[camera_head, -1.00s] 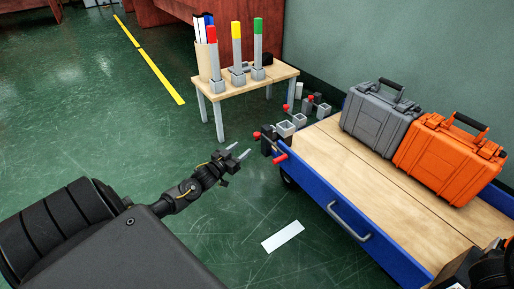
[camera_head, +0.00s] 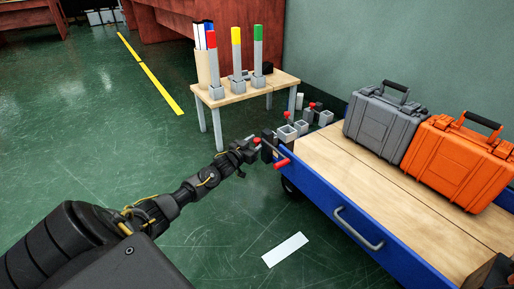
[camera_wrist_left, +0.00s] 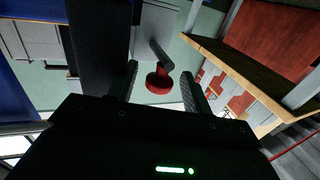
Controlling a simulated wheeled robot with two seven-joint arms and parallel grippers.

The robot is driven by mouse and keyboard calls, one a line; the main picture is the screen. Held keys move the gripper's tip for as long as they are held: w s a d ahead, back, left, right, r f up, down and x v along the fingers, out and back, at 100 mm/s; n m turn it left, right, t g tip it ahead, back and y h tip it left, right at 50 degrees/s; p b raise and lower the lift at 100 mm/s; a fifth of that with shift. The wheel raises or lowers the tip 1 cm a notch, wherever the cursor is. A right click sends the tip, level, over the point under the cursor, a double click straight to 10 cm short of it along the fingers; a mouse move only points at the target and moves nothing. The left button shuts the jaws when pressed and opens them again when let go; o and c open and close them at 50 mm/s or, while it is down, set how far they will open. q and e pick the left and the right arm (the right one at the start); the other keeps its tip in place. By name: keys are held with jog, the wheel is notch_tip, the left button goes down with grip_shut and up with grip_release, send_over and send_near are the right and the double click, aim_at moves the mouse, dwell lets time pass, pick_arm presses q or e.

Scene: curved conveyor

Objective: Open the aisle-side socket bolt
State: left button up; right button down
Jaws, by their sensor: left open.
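At the near left corner of the blue cart is a dark socket block (camera_head: 267,149). A bolt with a red knob (camera_head: 257,141) sticks out on its aisle side. Below it is a red-gripped bar (camera_head: 281,164). My left gripper (camera_head: 251,151) is open beside the red knob. In the left wrist view the knob (camera_wrist_left: 158,83), on a bent grey rod, shows between the two open fingers (camera_wrist_left: 160,78). I cannot tell whether a finger touches it. My right gripper is not in view.
The blue cart deck (camera_head: 360,185) carries a grey case (camera_head: 378,125) and an orange case (camera_head: 455,163). Grey square sockets (camera_head: 287,133) stand behind the corner. A small wooden table (camera_head: 245,90) holds upright posts with coloured tops.

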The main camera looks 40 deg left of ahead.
pick_arm(q)
jog(key=shift+w, duration=0.25)
grip_shut()
jog(key=s+p, duration=0.2)
jog(key=p, duration=0.1)
jog(key=shift+s+a, duration=0.2)
jog(key=shift+a, duration=0.1)
jog(key=shift+c, duration=0.3)
grip_release()
jog(key=shift+o, duration=0.3)
